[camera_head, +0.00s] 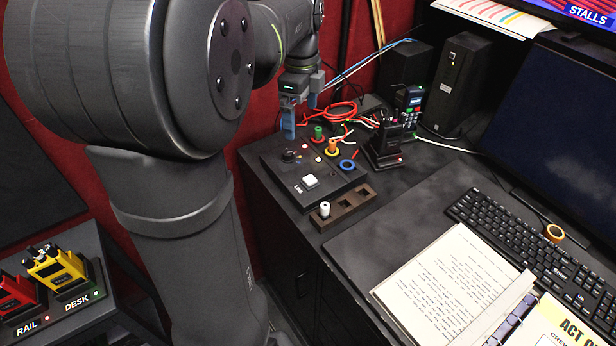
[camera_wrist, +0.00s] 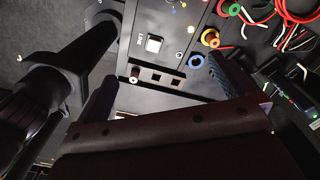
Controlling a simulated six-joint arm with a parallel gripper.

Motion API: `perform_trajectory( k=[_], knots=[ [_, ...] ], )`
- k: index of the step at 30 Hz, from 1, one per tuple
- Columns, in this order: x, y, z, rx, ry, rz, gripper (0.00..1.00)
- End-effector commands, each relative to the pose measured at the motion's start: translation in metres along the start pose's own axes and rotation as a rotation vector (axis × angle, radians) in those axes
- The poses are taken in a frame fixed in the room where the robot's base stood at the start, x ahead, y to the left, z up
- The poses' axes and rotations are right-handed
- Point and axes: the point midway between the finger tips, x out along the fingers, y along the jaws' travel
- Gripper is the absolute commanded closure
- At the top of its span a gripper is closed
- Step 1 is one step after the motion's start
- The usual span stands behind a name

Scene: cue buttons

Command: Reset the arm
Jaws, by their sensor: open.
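My gripper (camera_head: 300,112) hangs above the back left of the desk, over the rear of the cue panel, with its blue fingers apart and nothing between them. In the wrist view its dark fingers (camera_wrist: 166,92) stand wide apart. The black cue panel (camera_head: 290,171) has a square white button (camera_head: 310,182), also seen in the wrist view (camera_wrist: 153,44), and a dark knob (camera_head: 289,156). My gripper touches no button that I can see. My large arm links fill the left of the head view.
A dark slotted block (camera_head: 368,193) holds a white-topped peg (camera_head: 324,209). Green (camera_head: 318,132) and orange (camera_head: 331,147) spools, a blue ring (camera_head: 347,165) and red cable (camera_head: 343,109) lie nearby. Right are a keyboard (camera_head: 530,245) and open script (camera_head: 450,285).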

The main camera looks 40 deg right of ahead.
Motion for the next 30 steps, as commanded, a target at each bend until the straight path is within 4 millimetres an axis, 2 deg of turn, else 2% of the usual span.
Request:
perform_trajectory(
  k=[3,6,9,14,17,24,30],
  knots=[
    [-0.012,0.011,-0.013,0.241,-0.001,-0.002,0.0],
    [-0.019,0.018,-0.021,0.404,-0.001,-0.002,0.0],
    [-0.024,0.023,-0.025,0.511,0.0,-0.001,0.0],
    [-0.022,0.025,-0.028,0.579,0.001,0.001,0.0],
    [-0.01,0.026,-0.028,0.581,0.002,0.003,0.0],
    [0.037,0.026,-0.028,0.579,0.002,0.004,0.0],
    [0.066,0.025,-0.028,0.578,0.001,0.002,0.0]
  ],
)
